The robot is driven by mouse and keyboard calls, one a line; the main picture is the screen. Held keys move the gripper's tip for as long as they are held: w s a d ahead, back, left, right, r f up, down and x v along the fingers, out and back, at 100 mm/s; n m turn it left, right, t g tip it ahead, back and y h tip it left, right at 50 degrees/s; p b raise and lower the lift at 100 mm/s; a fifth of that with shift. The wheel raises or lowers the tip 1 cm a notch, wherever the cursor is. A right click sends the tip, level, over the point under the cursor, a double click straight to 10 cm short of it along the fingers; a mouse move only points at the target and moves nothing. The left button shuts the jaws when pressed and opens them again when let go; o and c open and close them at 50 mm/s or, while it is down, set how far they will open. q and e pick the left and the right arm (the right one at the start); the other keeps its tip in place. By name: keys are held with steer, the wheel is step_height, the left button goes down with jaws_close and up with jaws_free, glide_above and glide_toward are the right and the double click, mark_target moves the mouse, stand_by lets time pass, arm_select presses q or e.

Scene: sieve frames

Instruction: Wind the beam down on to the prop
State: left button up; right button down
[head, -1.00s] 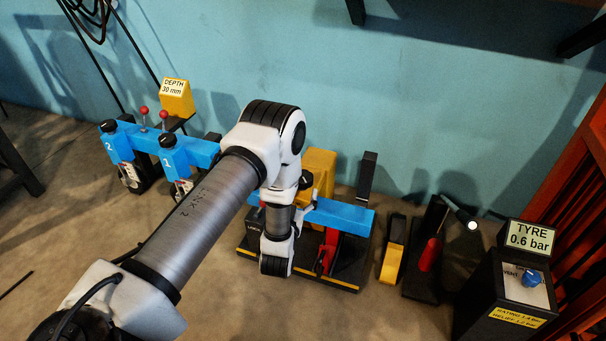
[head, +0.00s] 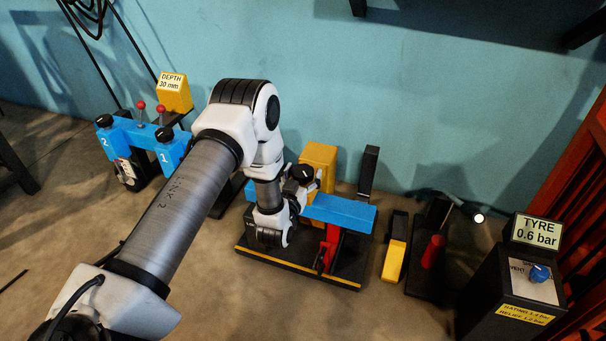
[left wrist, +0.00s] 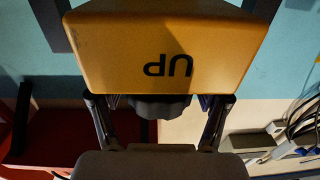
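The blue beam (head: 345,211) spans the stand in the middle of the head view, its left part hidden by my arm. The red prop (head: 330,247) stands under it; I cannot tell whether they touch. A black knob (head: 301,173) sits in front of a yellow block (head: 320,158). In the left wrist view the knob (left wrist: 160,105) shows below the yellow block (left wrist: 165,45), which bears an upside-down "UP". My left gripper (head: 304,186) is at the knob. In the left wrist view its fingers (left wrist: 160,101) are spread on either side, with gaps. My right gripper is out of view.
Left stands another blue frame with knobs 1 and 2 (head: 130,130) and a yellow "DEPTH 30 mm" block (head: 175,93). Right stand a yellow wedge (head: 395,260), a red cylinder (head: 433,251), a lamp (head: 478,217) and a "TYRE 0.6 bar" box (head: 535,235). The front floor is clear.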

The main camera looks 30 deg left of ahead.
arm_select(q)
steer(key=c, duration=0.6)
steer(key=shift+o, duration=0.2)
steer(key=shift+d, duration=0.1)
steer(key=shift+r+n+g+y+p, duration=0.15)
steer(key=shift+n+g+y, duration=0.15)
steer(key=shift+y, duration=0.3)
steer(key=shift+n+g+y+p, duration=0.2)
steer(key=shift+n+y, duration=0.2)
steer(key=shift+y, duration=0.2)
steer(key=shift+n+g+y, duration=0.3)
steer(key=shift+n+y, duration=0.3)
steer(key=shift+y, duration=0.1)
steer(key=o, duration=1.2)
steer(key=shift+c, duration=0.2)
